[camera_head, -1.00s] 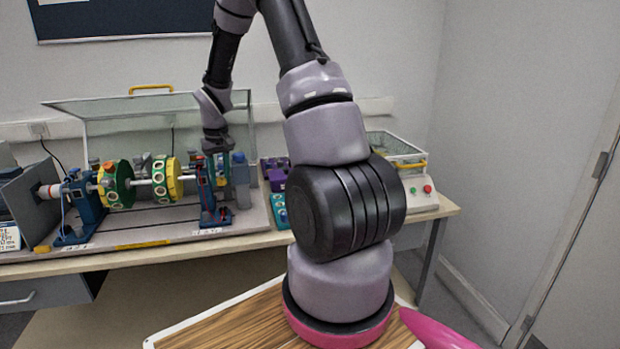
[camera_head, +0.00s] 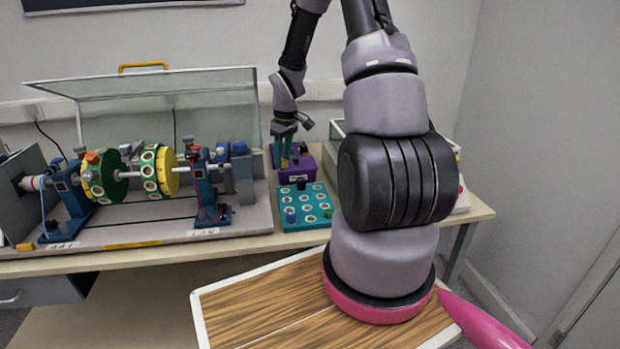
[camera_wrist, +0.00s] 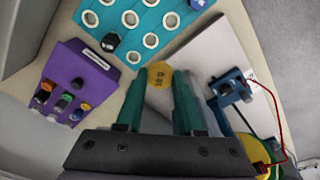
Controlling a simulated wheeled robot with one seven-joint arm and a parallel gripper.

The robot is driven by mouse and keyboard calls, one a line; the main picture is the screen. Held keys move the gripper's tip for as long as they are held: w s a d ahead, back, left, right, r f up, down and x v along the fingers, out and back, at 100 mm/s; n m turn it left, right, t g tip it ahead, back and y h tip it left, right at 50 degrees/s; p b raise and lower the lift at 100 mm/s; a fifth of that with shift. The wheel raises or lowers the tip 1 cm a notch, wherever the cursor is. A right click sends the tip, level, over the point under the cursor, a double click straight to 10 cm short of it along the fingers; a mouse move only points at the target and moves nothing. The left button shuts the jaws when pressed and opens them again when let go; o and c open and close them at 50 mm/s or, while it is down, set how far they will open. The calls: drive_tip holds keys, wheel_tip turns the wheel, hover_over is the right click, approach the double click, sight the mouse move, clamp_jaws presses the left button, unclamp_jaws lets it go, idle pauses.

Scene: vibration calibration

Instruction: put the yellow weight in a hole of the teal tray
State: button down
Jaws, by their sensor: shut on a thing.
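The yellow weight (camera_wrist: 160,74) is a small marked piece held between the fingertips of my gripper (camera_wrist: 158,85) in the wrist view. Several holes look empty. A dark weight (camera_wrist: 110,42) and a blue weight (camera_head: 291,215) sit in the tray, and a green weight (camera_head: 328,213) is at its right edge.
The purple box (camera_wrist: 78,66) holds several coloured weights. Left of the tray stands the rotor rig, with a yellow disc (camera_head: 167,170), a blue support (camera_head: 204,188) and a raised clear cover (camera_head: 160,100).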

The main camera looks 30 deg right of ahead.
drive_tip(key=shift+s+d+f+n+g+y, duration=0.15)
drive_tip(key=shift+s+d+f+n, duration=0.8)
drive_tip(key=shift+f+n, duration=0.85)
drive_tip(key=shift+s+d+f+n+g+y, duration=0.1)
drive_tip(key=shift+s+d+f+n, duration=1.1)
drive_tip(key=shift+f, duration=0.95)
drive_tip(key=shift+s+d+f+n+g+y, duration=0.15)
drive_tip(key=shift+s+d+f+n, duration=0.55)
drive_tip(key=shift+f+n, duration=1.2)
drive_tip(key=shift+f, duration=1.25)
drive_tip(key=shift+c, duration=2.2)
unclamp_jaws()
wheel_tip(320, 180, up, 11)
drive_tip(key=d, duration=0.1)
drive_tip(key=shift+d+f, duration=0.15)
drive_tip(key=shift+s, duration=0.1)
